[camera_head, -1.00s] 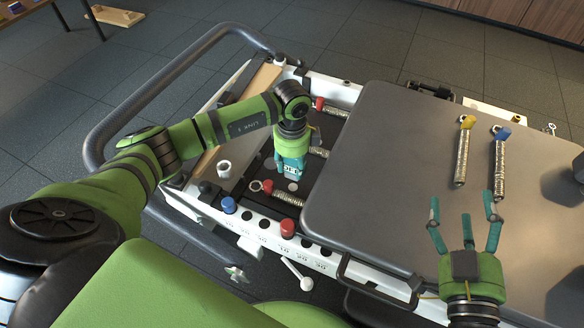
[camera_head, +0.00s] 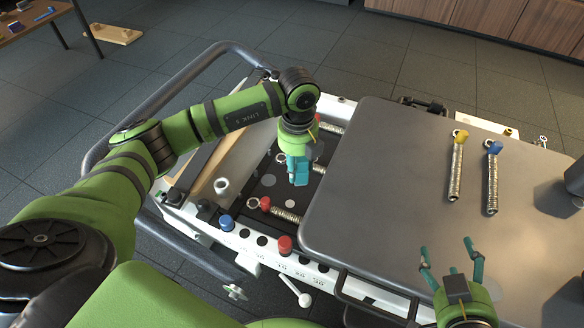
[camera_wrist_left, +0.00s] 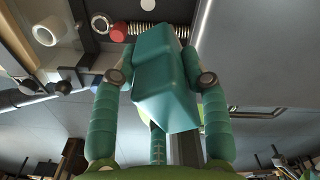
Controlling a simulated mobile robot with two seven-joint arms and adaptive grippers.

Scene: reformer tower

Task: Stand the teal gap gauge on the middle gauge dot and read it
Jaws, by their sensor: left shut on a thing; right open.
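The teal gap gauge (camera_head: 298,172) is held in my left gripper (camera_head: 298,160), above the dark panel of the bench's open bay. In the left wrist view the gauge (camera_wrist_left: 163,75) is a blocky teal piece between both fingers of my left gripper (camera_wrist_left: 160,78). Pale round dots show on the panel: one (camera_head: 268,180) left of the gauge and one (camera_head: 290,204) just in front of it. The gauge and gripper cover part of the panel, and I cannot tell whether the gauge touches it. My right gripper (camera_head: 448,252) is open and empty over the grey top.
A red-ended spring (camera_head: 285,214) lies in the bay, with a white ring nearby. A white cylinder (camera_head: 222,186) stands left. Blue (camera_head: 226,222) and red (camera_head: 285,244) knobs line the front rail. Yellow (camera_head: 457,168) and blue (camera_head: 493,180) springs lie on the grey top (camera_head: 380,200).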

